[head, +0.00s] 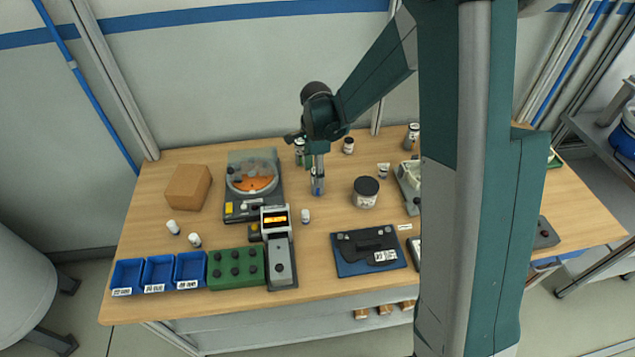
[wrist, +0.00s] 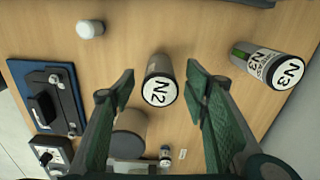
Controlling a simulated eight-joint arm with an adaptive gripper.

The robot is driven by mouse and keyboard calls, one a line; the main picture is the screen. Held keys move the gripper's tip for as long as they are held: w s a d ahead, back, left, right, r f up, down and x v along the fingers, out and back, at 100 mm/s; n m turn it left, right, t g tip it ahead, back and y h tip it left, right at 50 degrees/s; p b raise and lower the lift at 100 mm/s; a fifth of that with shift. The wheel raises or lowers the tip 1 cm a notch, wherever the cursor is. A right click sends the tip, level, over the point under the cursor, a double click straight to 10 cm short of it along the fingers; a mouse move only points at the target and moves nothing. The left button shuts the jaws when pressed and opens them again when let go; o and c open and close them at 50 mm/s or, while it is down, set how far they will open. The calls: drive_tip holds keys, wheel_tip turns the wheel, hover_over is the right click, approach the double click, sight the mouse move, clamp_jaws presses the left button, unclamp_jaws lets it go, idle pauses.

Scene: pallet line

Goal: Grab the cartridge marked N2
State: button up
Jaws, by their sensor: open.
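The cartridge marked N2 (wrist: 158,84) is a grey cylinder with a round white label on its top. It stands upright on the table in the wrist view, and also shows in the head view (head: 318,187) below my gripper (head: 318,158). In the wrist view my gripper (wrist: 160,72) is open, with one green finger on each side of N2 and gaps to both. I cannot tell how far down the fingertips reach. A second cartridge, marked N3 (wrist: 279,68), stands to the right of N2, outside the right finger.
A small white-capped vial (wrist: 90,28) is upper left of N2 in the wrist view. A dark-lidded jar (head: 366,191) is right of N2 in the head view. A blue-based fixture (head: 345,268), a disc device (head: 236,215) and a cardboard box (head: 187,187) also stand on the table.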

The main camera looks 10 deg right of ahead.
drive_tip(key=shift+f, duration=0.1)
idle(0.3)
drive_tip(key=shift+f, duration=2.55)
drive_tip(key=c, duration=1.1)
drive_tip(key=shift+r, duration=0.15)
drive_tip(key=shift+r, duration=4.9)
